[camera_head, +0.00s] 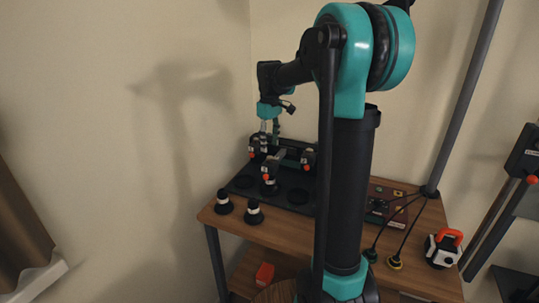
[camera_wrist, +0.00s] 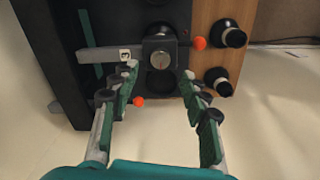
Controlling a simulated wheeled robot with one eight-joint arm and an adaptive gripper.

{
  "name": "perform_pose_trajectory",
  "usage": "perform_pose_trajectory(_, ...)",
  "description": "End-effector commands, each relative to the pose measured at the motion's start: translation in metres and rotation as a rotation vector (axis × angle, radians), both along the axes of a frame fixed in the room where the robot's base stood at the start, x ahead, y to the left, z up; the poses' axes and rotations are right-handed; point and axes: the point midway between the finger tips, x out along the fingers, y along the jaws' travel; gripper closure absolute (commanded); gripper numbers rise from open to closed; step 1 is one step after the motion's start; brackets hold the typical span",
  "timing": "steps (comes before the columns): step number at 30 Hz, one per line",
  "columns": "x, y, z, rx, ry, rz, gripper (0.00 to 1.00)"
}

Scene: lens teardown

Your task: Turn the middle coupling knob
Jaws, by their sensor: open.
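In the wrist view a round silver knob (camera_wrist: 159,62) sits on a dark block, with a grey bar (camera_wrist: 95,54) carrying a label that looks like "3" running to its left. I cannot tell whether this is the middle knob. My gripper (camera_wrist: 160,77) is open, its fingertips on either side below the knob, with no clear contact. In the head view my gripper (camera_head: 268,138) points down over the back of a dark panel (camera_head: 243,182) with several orange-tipped couplings, one near the panel's middle (camera_head: 269,177). Parts of the panel are hidden by my arm.
Two black and white cylindrical pieces (camera_head: 224,202) (camera_head: 254,212) stand on the wooden table (camera_head: 285,232) in front of the panel. A reddish box (camera_head: 385,198) with cables lies to the right. A white and orange device (camera_head: 443,248) stands at the table's right edge.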

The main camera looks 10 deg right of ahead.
Motion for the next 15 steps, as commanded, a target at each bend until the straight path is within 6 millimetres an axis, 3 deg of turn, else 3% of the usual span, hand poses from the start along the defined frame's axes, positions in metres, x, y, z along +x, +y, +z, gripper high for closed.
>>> perform_pose_trajectory(6, 0.0, 0.0, -0.035, 0.0, 0.0, 0.0, 0.54)
perform_pose_trajectory(15, 0.0, 0.0, -0.051, 0.0, 0.0, 0.0, 0.54)
